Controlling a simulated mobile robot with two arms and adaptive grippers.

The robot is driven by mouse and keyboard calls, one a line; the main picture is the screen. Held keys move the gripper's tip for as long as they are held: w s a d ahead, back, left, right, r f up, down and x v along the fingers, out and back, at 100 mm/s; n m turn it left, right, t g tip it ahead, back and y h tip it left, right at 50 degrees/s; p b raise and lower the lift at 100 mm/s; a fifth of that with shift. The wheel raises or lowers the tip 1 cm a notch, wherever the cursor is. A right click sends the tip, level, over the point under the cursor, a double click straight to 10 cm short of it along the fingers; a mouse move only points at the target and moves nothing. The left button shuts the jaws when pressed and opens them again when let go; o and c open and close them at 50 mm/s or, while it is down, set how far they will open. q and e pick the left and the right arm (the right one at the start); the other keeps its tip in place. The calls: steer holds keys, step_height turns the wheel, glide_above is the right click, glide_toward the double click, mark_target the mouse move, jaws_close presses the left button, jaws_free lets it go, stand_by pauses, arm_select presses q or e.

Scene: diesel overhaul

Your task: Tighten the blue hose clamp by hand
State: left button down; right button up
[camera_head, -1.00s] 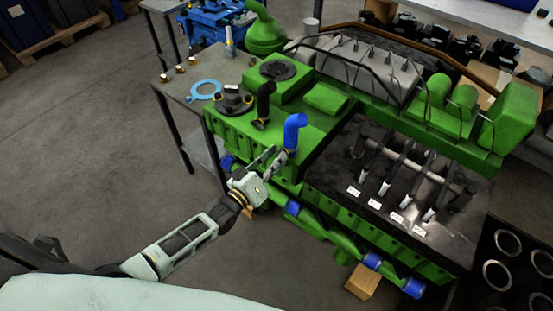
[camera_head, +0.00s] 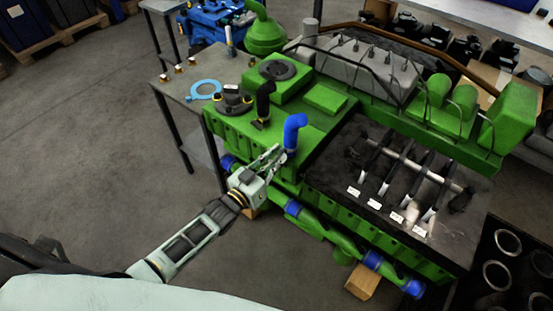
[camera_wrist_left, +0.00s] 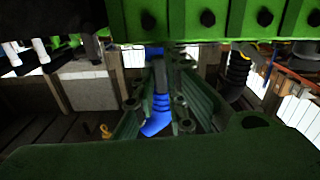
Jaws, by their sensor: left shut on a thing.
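The blue hose (camera_head: 295,128) is a bent elbow standing on the near top edge of the green engine. The blue hose clamp (camera_head: 291,151) is a small band around its lower end, partly covered by my fingers. My left gripper (camera_head: 281,158) reaches in from the left at that lower end and is shut on the clamp. In the left wrist view the blue hose (camera_wrist_left: 158,122) shows between the two fingers of the gripper (camera_wrist_left: 158,88), and the clamp itself is hard to make out. My right gripper is not in view.
The green engine (camera_head: 325,98) fills the middle. A black hose (camera_head: 264,98) stands to the left of the blue one. A dark tray (camera_head: 345,190) with labelled parts is at the right.

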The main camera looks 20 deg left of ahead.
arm_select(q)
steer(key=shift+m, duration=0.4)
steer(key=shift+f, duration=0.1)
steer(key=c, duration=1.8)
jaws_free()
steer(key=v, duration=1.2)
